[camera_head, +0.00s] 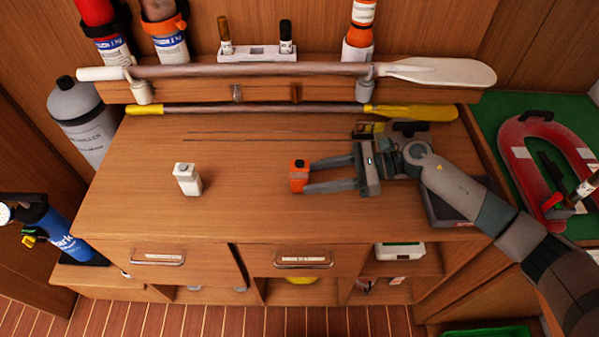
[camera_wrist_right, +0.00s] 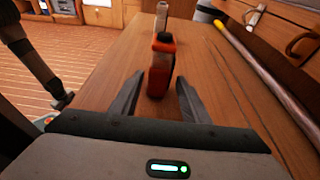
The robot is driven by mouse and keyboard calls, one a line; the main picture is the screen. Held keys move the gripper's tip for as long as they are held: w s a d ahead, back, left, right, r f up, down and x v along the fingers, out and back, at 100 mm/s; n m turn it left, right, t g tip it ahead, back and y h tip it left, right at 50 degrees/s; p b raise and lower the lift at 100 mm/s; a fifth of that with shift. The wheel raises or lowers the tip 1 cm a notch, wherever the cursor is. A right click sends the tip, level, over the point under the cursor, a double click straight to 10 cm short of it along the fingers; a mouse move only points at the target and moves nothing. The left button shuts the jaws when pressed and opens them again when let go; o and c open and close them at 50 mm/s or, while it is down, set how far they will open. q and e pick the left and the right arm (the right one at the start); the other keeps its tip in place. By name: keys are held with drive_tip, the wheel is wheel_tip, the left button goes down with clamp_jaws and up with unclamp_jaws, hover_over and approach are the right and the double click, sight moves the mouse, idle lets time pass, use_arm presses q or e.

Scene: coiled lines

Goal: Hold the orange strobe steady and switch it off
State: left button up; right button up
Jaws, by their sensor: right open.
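The orange strobe (camera_head: 298,177) stands upright on the wooden counter, with a dark top. My right gripper (camera_head: 306,177) is open, its fingers reaching left to the strobe's right side. In the right wrist view the strobe (camera_wrist_right: 161,66) stands ahead, between the lines of the two open fingers (camera_wrist_right: 158,92). I cannot tell whether a finger touches it. A similar white strobe (camera_head: 187,179) stands upright to the left on the counter, and shows behind the orange one in the wrist view (camera_wrist_right: 162,18). My left gripper is not in view.
A white-bladed paddle (camera_head: 250,71) rests on brackets along the back shelf, with a yellow-bladed one (camera_head: 250,109) below it. Drawers with handles (camera_head: 304,261) face the front. A red horseshoe buoy (camera_head: 520,150) lies right. The counter between the two strobes is clear.

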sight(305, 180)
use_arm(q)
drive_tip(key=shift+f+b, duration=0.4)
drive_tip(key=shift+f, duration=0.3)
use_arm(e)
drive_tip(key=shift+x, duration=1.65)
drive_tip(key=shift+c, duration=0.7)
drive_tip(key=c, duration=0.5)
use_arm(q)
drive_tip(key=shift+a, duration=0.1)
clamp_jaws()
use_arm(e)
drive_tip(key=shift+d, duration=0.1)
